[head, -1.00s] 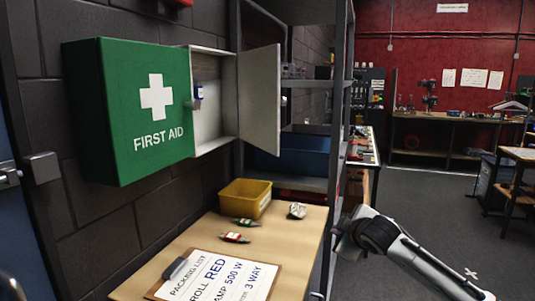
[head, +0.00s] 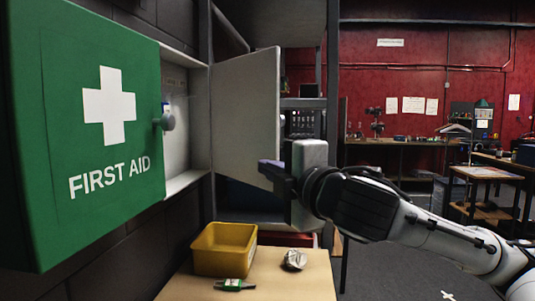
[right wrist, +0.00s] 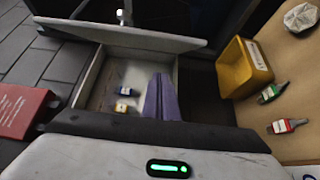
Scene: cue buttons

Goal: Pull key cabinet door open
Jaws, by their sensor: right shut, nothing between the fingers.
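The grey key cabinet (head: 188,181) is on the wall just right of the green first aid box. Its door (head: 243,105) stands open, swung out on the right side; it also shows in the right wrist view (right wrist: 120,36). Inside, a blue tag (right wrist: 126,90) and a yellow tag (right wrist: 125,107) show in the right wrist view. My right gripper (head: 270,172) has its purple fingers shut and empty, at the door's lower right corner in the head view. I cannot tell whether they touch it. My left gripper is out of view.
The green first aid box (head: 85,190) with a grey knob (head: 168,121) juts out at left. Below, a yellow bin (head: 222,249), a green-labelled item (head: 233,284) and a crumpled item (head: 294,260) rest on a wooden table (head: 265,288). Shelving stands behind the door.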

